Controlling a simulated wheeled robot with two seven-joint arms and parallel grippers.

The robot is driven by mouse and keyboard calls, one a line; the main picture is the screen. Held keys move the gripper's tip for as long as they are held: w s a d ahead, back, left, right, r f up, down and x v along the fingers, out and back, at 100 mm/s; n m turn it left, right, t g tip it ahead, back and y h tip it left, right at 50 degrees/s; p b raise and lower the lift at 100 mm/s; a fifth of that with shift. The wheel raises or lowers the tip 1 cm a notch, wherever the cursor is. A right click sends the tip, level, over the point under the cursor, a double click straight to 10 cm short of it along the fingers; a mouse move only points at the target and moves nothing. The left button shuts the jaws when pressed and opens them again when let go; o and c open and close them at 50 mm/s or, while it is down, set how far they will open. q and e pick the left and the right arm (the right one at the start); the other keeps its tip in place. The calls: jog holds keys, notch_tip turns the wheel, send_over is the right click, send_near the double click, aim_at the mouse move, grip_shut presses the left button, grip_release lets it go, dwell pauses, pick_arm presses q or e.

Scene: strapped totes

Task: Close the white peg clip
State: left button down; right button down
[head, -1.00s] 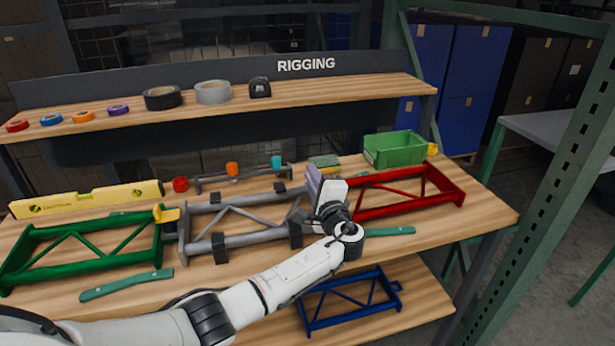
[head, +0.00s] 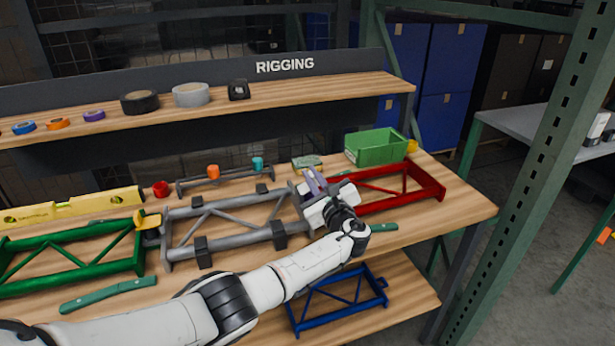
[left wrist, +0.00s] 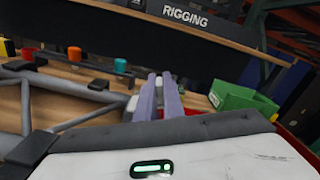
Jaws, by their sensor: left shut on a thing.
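My left gripper (head: 313,182) reaches over the joint where the grey frame (head: 225,243) meets the red frame (head: 428,186). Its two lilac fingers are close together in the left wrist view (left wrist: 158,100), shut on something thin. A small white piece, seemingly part of the white peg clip (left wrist: 132,103), shows beside the left finger in the wrist view. The fingers and gripper body hide most of the clip, so its lever angle cannot be told. A yellow clip (head: 148,219) sits at the joint of the green frame (head: 75,268) and the grey frame. My right gripper is out of view.
A green bin (head: 376,148) stands behind the red frame. A rail with orange and teal pegs (head: 225,180) lies behind the grey frame. A yellow level (head: 70,206) is at left. A shelf with tape rolls (head: 192,96) overhangs the back. A blue frame (head: 338,300) lies below.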

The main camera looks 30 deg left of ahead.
pick_arm(q)
jog(key=shift+w+d+f+m+b, duration=0.15)
jog(key=shift+f+m, duration=0.15)
jog(key=shift+m, duration=0.45)
jog(key=shift+w+d+f+m+b, duration=0.2)
jog(key=shift+f+m, duration=0.1)
jog(key=shift+m, duration=0.5)
jog(key=shift+w+d+f+m+b, duration=0.15)
jog(key=shift+f+m, duration=0.15)
jog(key=shift+m, duration=0.45)
jog(key=shift+f, duration=0.1)
jog(key=c, duration=1.9)
grip_release()
jog(key=shift+o, duration=0.2)
jog(key=shift+s+d+p, duration=0.25)
jog(key=shift+d+p, duration=0.05)
jog(key=shift+d, duration=0.05)
jog(key=p+v, duration=0.2)
jog(key=v, duration=0.7)
jog(key=shift+s+d, duration=0.1)
jog(key=shift+s, duration=0.1)
